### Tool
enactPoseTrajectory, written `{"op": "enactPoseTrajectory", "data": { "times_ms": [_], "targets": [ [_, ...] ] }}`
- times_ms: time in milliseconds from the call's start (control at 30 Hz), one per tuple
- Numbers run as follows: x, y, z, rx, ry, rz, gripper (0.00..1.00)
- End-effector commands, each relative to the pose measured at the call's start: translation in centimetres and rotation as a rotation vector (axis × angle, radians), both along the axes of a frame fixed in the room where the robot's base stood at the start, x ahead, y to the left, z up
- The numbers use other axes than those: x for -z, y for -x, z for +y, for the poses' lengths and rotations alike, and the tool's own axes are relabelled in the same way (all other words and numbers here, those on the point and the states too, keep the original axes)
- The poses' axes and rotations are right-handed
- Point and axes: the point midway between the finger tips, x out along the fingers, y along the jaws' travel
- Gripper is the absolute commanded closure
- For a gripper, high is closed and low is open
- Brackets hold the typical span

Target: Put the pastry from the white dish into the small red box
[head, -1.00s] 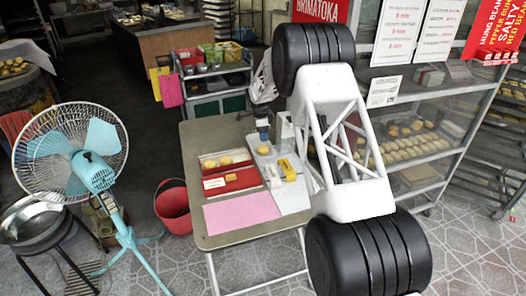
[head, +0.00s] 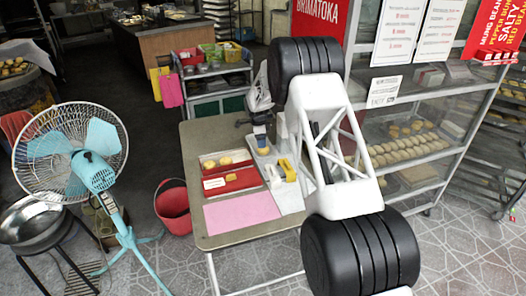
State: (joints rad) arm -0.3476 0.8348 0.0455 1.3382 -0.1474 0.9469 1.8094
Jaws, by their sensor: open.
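A small round golden pastry (head: 263,151) lies at the far end of a pale white surface on the table, which seems to be the white dish (head: 290,198). My gripper (head: 262,146) is open, right above the pastry with its tips close to it. Whether they touch it I cannot tell. To the left are red boxes side by side. The far red box (head: 207,165) holds two golden pastries (head: 217,162).
A yellow object (head: 287,169) stands on the pale surface beside the gripper. A pink sheet (head: 242,212) lies at the table's (head: 200,142) near edge. A glass-fronted shelf (head: 420,130) of buns stands at the right, a blue fan (head: 92,170) at the left.

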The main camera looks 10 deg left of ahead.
Motion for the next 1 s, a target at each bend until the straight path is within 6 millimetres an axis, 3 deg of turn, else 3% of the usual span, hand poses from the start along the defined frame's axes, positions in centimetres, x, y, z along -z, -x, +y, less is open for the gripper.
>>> {"op": "enactPoseTrajectory", "data": {
  "times_ms": [467, 1000],
  "targets": [
    [0.6, -0.1, -0.1, 0.000, 0.000, 0.000, 0.24],
    [5.1, -0.5, -0.6, 0.000, 0.000, 0.000, 0.24]
  ]
}}
